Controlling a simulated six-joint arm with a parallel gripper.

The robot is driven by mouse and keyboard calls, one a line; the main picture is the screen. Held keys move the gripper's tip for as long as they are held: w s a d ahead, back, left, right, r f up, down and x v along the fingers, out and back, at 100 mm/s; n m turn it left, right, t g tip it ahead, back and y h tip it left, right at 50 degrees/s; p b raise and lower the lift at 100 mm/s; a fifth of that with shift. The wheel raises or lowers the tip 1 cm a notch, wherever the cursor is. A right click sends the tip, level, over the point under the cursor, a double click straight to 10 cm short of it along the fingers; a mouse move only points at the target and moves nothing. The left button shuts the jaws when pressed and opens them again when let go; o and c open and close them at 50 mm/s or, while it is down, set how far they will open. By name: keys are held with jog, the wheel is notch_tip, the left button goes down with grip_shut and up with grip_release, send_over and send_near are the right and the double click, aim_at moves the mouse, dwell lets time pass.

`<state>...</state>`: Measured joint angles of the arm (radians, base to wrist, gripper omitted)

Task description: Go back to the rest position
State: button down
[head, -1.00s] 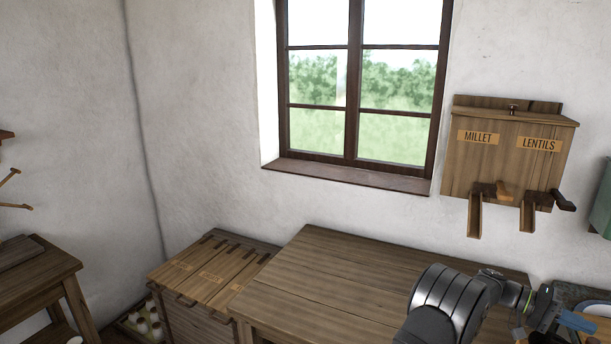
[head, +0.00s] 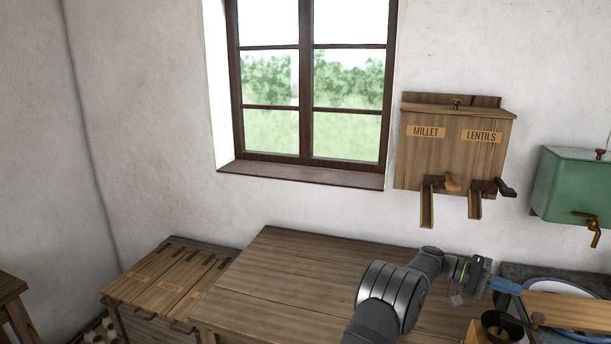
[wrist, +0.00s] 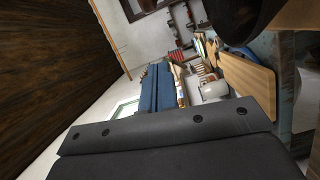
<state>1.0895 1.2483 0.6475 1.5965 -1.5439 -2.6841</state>
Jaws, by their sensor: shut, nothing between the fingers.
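My gripper (head: 504,286) shows at the lower right of the head view, with blue fingers pointing right over the sink area. Its blue fingers (wrist: 156,90) also show in the wrist view, lying together with nothing held between them. My dark grey arm reaches up from the bottom edge over the right part of the wooden table (head: 300,262). No rest position is marked in the pictures.
A wooden board (head: 570,310) lies across a pale basin (head: 548,287) just right of the gripper. A wooden grinder (head: 500,328) stands below. A millet and lentils dispenser (head: 452,150) and a green tank (head: 578,185) hang on the wall. The table's left is clear.

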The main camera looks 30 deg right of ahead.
jog(key=s, duration=0.2)
jog(key=s+a, duration=0.1)
jog(key=s, duration=0.3)
jog(key=shift+a+f, duration=0.3)
jog(key=shift+a, duration=0.05)
jog(key=n+t+h, duration=0.1)
jog(key=w+n+t+h, duration=0.1)
jog(key=n+t+h, duration=0.2)
jog(key=h, duration=0.1)
jog(key=shift+w+d, duration=0.3)
jog(key=shift+w, duration=0.05)
jog(key=shift+w+n+t, duration=0.3)
jog(key=shift+w+n, duration=0.1)
jog(key=shift+w, duration=0.4)
jog(key=shift+w+a+n+t+h, duration=0.1)
jog(key=shift+n+t+h, duration=0.65)
jog(key=shift+t, duration=0.25)
jog(key=shift+w+a+n+t+h, duration=0.1)
jog(key=shift+w+n+t+h, duration=0.15)
jog(key=shift+n+t, duration=0.35)
jog(key=shift+w+a+n+t+h, duration=0.15)
jog(key=shift+n+t+h, duration=0.25)
jog(key=shift+t, duration=0.4)
jog(key=shift+w+d+n+t+h, duration=0.1)
jog(key=shift+w+n+t+h, duration=0.15)
jog(key=shift+n+t, duration=0.35)
jog(key=shift+t, duration=0.3)
jog(key=shift+w, duration=0.1)
